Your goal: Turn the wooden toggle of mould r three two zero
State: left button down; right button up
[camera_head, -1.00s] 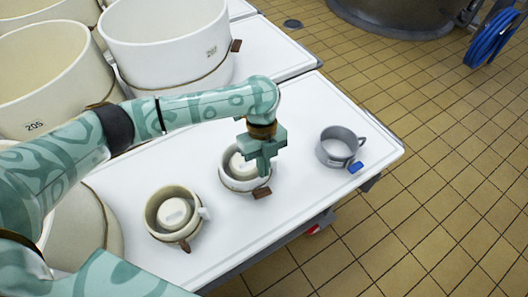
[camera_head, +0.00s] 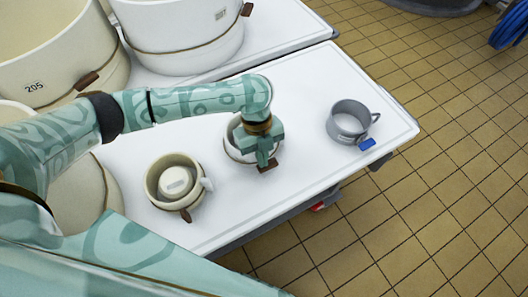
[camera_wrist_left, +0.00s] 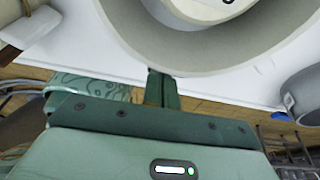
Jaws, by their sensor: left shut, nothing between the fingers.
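Two small round cream moulds with inner plugs stand on the white table: a middle one (camera_head: 230,146) and a left one (camera_head: 152,192). No number on either is readable, so I cannot tell which is r320. The middle mould has a brown wooden toggle (camera_head: 267,166) at its front edge; the left one has a toggle (camera_head: 186,215) at its front. My left gripper (camera_head: 262,160) is shut and empty, pointing down at the middle mould's front rim, just by its toggle; contact cannot be told. In the wrist view, the shut fingers (camera_wrist_left: 162,88) are below a mould wall (camera_wrist_left: 215,60). My right gripper is not seen.
A grey metal cup (camera_head: 348,120) with a blue tag (camera_head: 367,144) stands to the right on the table (camera_head: 310,85). Large cream vats (camera_head: 180,45) fill the back left. The table's front edge is close to the moulds. Tiled floor lies beyond.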

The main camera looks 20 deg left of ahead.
pick_arm(q)
jog(key=shift+s+a+r+t+h+p, duration=0.15)
jog(key=shift+s+a+t+h+p, duration=0.15)
jog(key=shift+t+h+p, duration=0.15)
jog(key=shift+s+t, duration=0.15)
jog(key=shift+t, duration=0.2)
jog(key=shift+s+a+h+p, duration=0.1)
jog(key=shift+a+h+p, duration=0.05)
jog(key=shift+h+p, duration=0.25)
jog(key=shift+f+t+p, duration=0.2)
jog(key=shift+t+p, duration=0.1)
jog(key=shift+s+f, duration=0.1)
jog(key=shift+f, duration=0.25)
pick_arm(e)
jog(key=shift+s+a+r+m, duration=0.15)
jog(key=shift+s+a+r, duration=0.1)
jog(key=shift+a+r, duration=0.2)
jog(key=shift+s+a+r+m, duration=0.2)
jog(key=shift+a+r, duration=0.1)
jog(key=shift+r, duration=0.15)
